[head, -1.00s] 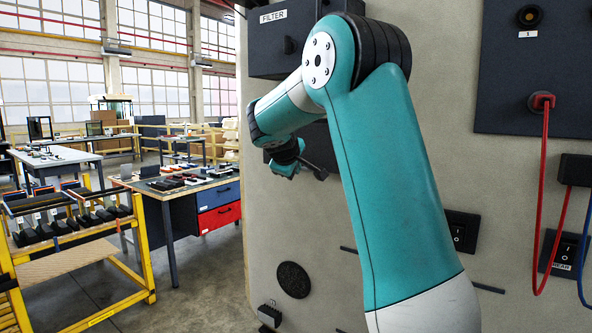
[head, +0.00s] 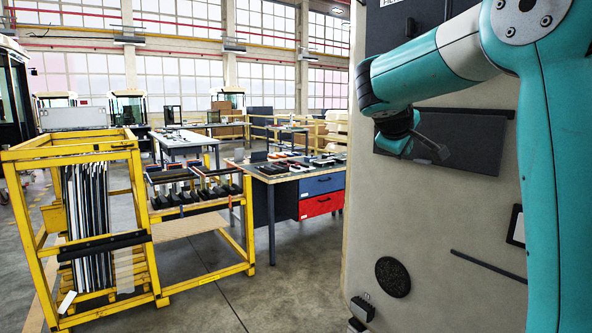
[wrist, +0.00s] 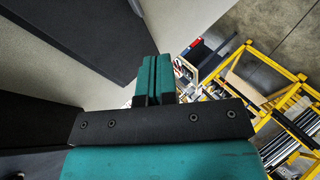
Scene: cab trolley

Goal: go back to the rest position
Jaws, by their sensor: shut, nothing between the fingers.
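My arm stands at the right of the head view, its forearm reaching left in front of the beige panel (head: 440,225). I cannot tell the exact gap between the fingers and the panel.
A yellow trolley (head: 75,146) with upright dark and white strips stands at the left. Behind it is a workbench (head: 262,172) with blue and red drawers. A round black vent (head: 393,277) sits low on the panel. Floor (head: 300,295) between trolley and panel is clear.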

